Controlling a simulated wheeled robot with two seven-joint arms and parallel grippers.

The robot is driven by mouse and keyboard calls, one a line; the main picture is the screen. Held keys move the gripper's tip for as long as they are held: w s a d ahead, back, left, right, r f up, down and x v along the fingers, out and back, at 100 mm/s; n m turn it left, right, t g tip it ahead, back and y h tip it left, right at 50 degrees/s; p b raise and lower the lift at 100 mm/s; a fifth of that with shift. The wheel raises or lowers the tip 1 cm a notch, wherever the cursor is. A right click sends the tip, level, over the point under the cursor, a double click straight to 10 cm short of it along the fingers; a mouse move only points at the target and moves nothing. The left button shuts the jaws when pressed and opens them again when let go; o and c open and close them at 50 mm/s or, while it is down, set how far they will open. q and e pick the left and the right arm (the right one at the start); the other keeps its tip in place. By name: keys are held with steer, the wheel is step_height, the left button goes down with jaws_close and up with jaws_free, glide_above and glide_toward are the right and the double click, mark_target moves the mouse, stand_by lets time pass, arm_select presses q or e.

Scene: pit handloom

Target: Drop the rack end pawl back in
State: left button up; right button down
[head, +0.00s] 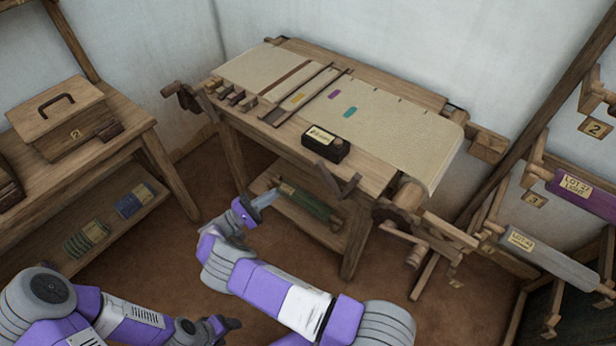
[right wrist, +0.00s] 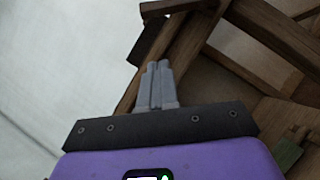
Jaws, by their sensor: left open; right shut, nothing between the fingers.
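The wooden loom (head: 390,165) stands in the middle of the head view with cloth over its top. I cannot single out the rack end pawl for certain. A wooden ratchet-like wheel (head: 392,212) with bars is at the loom's right end, and a dark angled piece (head: 340,188) is at its front edge. My right gripper (head: 266,198) is shut and empty, in front of the loom. In the right wrist view its closed fingers (right wrist: 155,85) point towards dark wooden bars (right wrist: 175,45); contact cannot be told. My left gripper (head: 228,324) is open, low near the bottom edge.
A black box with a label (head: 325,143) sits on the loom's front edge. A low shelf (head: 330,225) under the loom holds a green roll (head: 308,202). A bench (head: 95,165) with a wooden chest (head: 62,118) stands left. Labelled rolls (head: 548,257) hang on a rack at right.

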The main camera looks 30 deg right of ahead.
mark_target(328, 179)
steer(key=s+r+x, duration=0.1)
steer(key=s+x, duration=0.1)
steer(key=x, duration=1)
steer(key=shift+s+r, duration=0.2)
steer(key=shift+r, duration=0.1)
steer(key=shift+a+r, duration=0.1)
